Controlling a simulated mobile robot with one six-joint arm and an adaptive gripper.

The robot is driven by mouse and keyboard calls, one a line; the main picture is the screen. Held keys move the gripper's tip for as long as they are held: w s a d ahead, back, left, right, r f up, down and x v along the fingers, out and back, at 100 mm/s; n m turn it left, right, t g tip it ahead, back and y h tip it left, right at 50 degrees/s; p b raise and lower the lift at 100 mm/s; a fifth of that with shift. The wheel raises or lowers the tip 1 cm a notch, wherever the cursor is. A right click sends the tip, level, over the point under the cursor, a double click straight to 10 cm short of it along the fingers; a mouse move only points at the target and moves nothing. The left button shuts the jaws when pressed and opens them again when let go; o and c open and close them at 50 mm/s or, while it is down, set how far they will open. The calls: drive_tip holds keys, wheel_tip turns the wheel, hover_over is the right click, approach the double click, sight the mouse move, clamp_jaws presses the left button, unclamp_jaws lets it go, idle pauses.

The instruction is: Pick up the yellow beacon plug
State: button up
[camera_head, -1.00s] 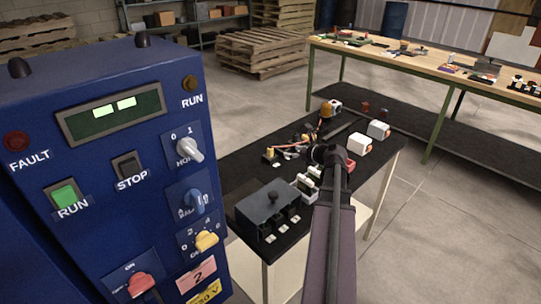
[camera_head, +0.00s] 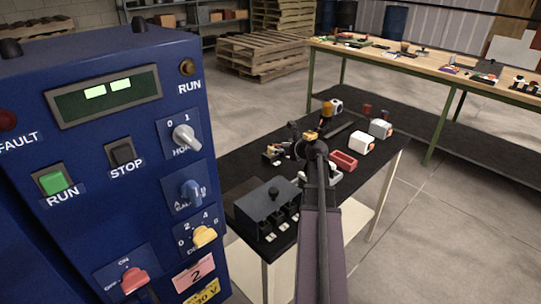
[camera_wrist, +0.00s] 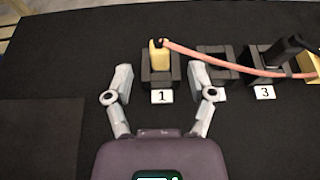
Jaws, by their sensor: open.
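The yellow plug (camera_wrist: 159,55) stands in a black holder (camera_wrist: 146,68) marked 1 in the wrist view. A pinkish-red cable runs from its top to the right. My gripper (camera_wrist: 160,72) is open, with one finger on each side of the holder and nothing held. Its fingers look apart from the plug; their height above the table is unclear. In the head view, my arm covers part of the small black table (camera_head: 262,150), and the fingers are hard to make out.
Holder 3 (camera_wrist: 266,67), with a black plug, stands right of an empty-looking middle holder (camera_wrist: 214,62). The cable crosses over both. A blue control cabinet (camera_head: 95,170) is close on the left. A dark box (camera_head: 267,210), red tray (camera_head: 343,161) and white blocks (camera_head: 362,143) share the table.

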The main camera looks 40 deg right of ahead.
sight(272, 147)
drive_tip(key=shift+b+x, duration=1)
drive_tip(key=shift+x, duration=1.6)
clamp_jaws()
